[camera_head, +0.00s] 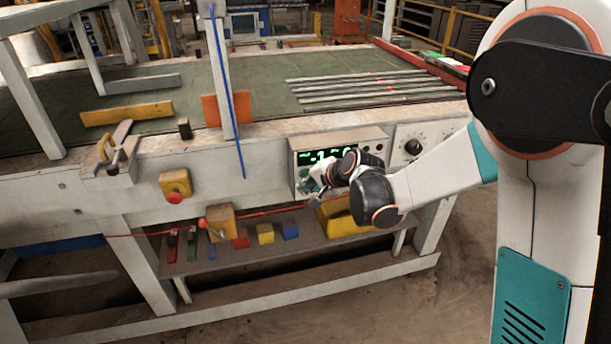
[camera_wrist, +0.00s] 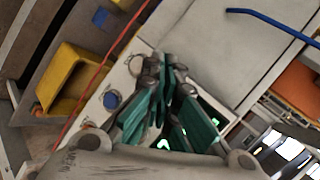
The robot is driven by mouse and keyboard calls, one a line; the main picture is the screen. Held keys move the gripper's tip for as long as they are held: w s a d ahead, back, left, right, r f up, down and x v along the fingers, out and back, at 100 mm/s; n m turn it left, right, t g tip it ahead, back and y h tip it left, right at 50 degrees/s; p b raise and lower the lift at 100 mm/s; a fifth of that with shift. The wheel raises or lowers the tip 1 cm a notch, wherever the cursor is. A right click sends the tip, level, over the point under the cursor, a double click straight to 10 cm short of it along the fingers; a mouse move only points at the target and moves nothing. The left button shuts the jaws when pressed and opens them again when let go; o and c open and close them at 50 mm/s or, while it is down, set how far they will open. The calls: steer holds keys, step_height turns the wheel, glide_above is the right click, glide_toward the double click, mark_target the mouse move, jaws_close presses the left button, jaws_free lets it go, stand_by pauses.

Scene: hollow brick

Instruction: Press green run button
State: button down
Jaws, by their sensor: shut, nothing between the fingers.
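The grey control panel (camera_head: 298,148) with a lit green display is mounted on the front of the bench. My gripper (camera_head: 310,187) is in front of its lower left part and hides much of its face. In the wrist view, my gripper (camera_wrist: 168,62) has its teal fingers closed together with nothing between them. A round ringed button (camera_wrist: 136,65) is close beside the fingertips. A blue button (camera_wrist: 112,100) is farther along the same panel. I cannot clearly make out the green run button, nor whether the fingertips touch the panel.
A red button on a yellow box (camera_head: 174,184) is on the bench front to the left. A dial box (camera_head: 415,140) is right of the panel. A red cable (camera_head: 270,211) runs below it. A yellow bin (camera_head: 340,218) and coloured blocks sit on the lower shelf.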

steer(key=shift+w, duration=0.1)
stand_by(0.7)
steer(key=shift+w+a, duration=0.1)
steer(key=shift+w, duration=0.2)
steer(key=shift+w+a, duration=0.1)
steer(key=shift+w, duration=0.3)
stand_by(0.7)
steer(key=shift+s, duration=0.1)
steer(key=shift+s+d, duration=0.2)
steer(key=shift+s, duration=0.5)
steer(key=s, duration=0.2)
steer(key=s+d, duration=0.1)
steer(key=s, duration=0.1)
steer(key=shift+s+d+b, duration=0.2)
steer(key=shift+s+b, duration=0.1)
steer(key=shift+s, duration=0.1)
stand_by(0.6)
